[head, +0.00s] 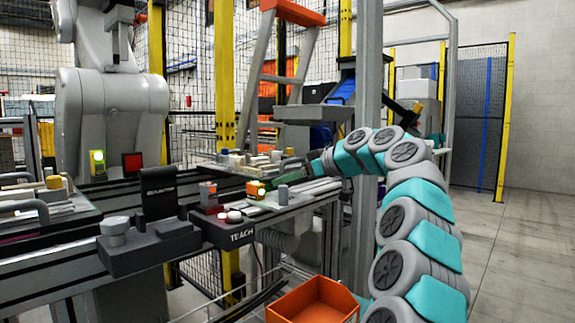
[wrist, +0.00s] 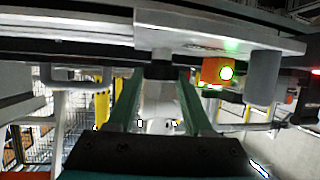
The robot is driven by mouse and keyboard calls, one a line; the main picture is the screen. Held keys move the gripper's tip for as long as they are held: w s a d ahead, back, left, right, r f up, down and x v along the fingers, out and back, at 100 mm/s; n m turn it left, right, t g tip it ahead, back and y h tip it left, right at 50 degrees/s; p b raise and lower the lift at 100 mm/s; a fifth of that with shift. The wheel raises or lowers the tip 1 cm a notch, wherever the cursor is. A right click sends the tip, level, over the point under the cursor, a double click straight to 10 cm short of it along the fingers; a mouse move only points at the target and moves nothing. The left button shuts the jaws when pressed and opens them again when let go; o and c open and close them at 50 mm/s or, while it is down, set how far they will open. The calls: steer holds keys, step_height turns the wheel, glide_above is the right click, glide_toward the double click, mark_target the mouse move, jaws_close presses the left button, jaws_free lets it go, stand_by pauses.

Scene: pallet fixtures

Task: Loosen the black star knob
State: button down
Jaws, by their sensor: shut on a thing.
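The black star knob (wrist: 158,66) shows in the wrist view as a small dark shape under the edge of a light grey plate (wrist: 215,42). My gripper (wrist: 160,78) has its two green fingers on either side of the knob and is shut on it. The knob's lobes are too dark to make out. In the head view my gripper (head: 283,182) reaches in from the right, low at the fixture rail. The knob cannot be told apart there.
An orange box with a lit green light (wrist: 222,72) and a grey cylinder (wrist: 262,78) sit close right of the fingers in the wrist view. In the head view, a TEACH panel (head: 228,232) stands at the front and an orange bin (head: 314,300) lies below.

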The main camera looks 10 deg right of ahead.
steer(key=shift+w+d+r+n+g+y+p, duration=0.1)
steer(key=shift+n+g+y+p, duration=0.3)
steer(key=shift+p, duration=0.55)
steer(key=shift+w+d+r+n+g+y+p, duration=0.1)
steer(key=shift+n+g+y+p, duration=0.1)
steer(key=shift+n+g+p, duration=0.55)
steer(key=shift+f+y+p, duration=0.1)
steer(key=shift+y+p, duration=0.2)
steer(key=shift+p, duration=0.55)
steer(key=shift+f+n+g+y+p, duration=0.1)
steer(key=shift+n+g+y+p, duration=0.2)
steer(key=shift+n+g+p, duration=0.2)
steer(key=shift+c, duration=1.5)
jaws_free()
steer(key=v, duration=0.7)
steer(key=shift+s+d, duration=0.25)
